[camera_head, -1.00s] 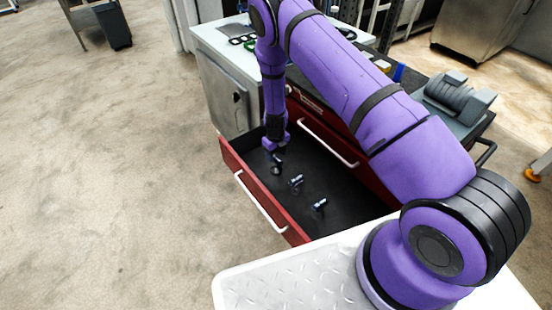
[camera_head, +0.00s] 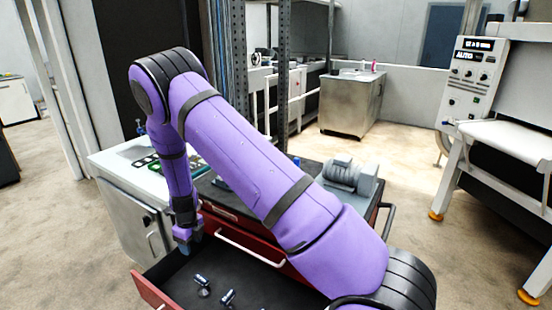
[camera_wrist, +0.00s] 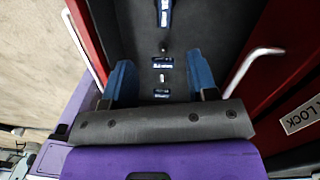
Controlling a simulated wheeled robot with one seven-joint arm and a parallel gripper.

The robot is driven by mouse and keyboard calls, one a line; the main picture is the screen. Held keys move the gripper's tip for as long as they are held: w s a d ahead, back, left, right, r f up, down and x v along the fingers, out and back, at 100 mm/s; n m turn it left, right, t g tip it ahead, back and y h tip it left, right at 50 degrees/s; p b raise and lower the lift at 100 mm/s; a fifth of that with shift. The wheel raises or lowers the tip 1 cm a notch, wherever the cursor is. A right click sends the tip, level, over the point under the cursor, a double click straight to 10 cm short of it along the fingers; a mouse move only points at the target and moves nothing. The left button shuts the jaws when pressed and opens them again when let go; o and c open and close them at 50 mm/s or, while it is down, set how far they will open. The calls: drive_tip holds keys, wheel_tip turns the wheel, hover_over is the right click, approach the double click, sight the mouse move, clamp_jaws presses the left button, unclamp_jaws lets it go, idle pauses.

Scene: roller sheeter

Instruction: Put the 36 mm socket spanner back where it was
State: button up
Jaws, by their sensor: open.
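Socket spanners lie on the dark floor of the open red drawer (camera_head: 165,270). In the head view one spanner (camera_head: 202,284) lies nearest below my gripper (camera_head: 188,240), with a second spanner (camera_head: 228,298) beside it and part of another at the bottom edge. My gripper is open and empty above the drawer's far end. In the wrist view its two blue fingers (camera_wrist: 162,78) stand apart, with dark metal pieces (camera_wrist: 161,94) below and between them and another (camera_wrist: 164,12) at the top. I cannot read any size, so which is the 36 mm one is unclear.
The red cabinet front with a white handle (camera_head: 250,248) borders the drawer. A white-topped bench (camera_head: 115,172) with green-edged items stands behind my gripper. A grey motor-like machine (camera_head: 350,175) sits on the cabinet top. Open floor lies at the left.

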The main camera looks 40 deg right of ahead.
drive_tip(key=s+d+r+n+t+y, duration=0.1)
drive_tip(key=s+r+n, duration=0.35)
drive_tip(key=r, duration=0.65)
drive_tip(key=s+d+r+n+t, duration=0.1)
drive_tip(key=s+r+n, duration=0.3)
drive_tip(key=r, duration=0.8)
drive_tip(key=s+r+n+y, duration=0.1)
drive_tip(key=s+r+n, duration=0.2)
drive_tip(key=r+n, duration=0.55)
drive_tip(key=s+d+r+n+t+h, duration=0.1)
drive_tip(key=s+r+n, duration=0.5)
drive_tip(key=s, duration=0.7)
drive_tip(key=s+d+r+n+t+h, duration=0.1)
drive_tip(key=s+d+r+n, duration=0.3)
drive_tip(key=s, duration=0.9)
wheel_tip(320, 180, up, 4)
drive_tip(key=n+t, duration=0.1)
drive_tip(key=n, duration=0.2)
drive_tip(key=shift+s+d+h, duration=0.15)
drive_tip(key=shift+s+h, duration=0.15)
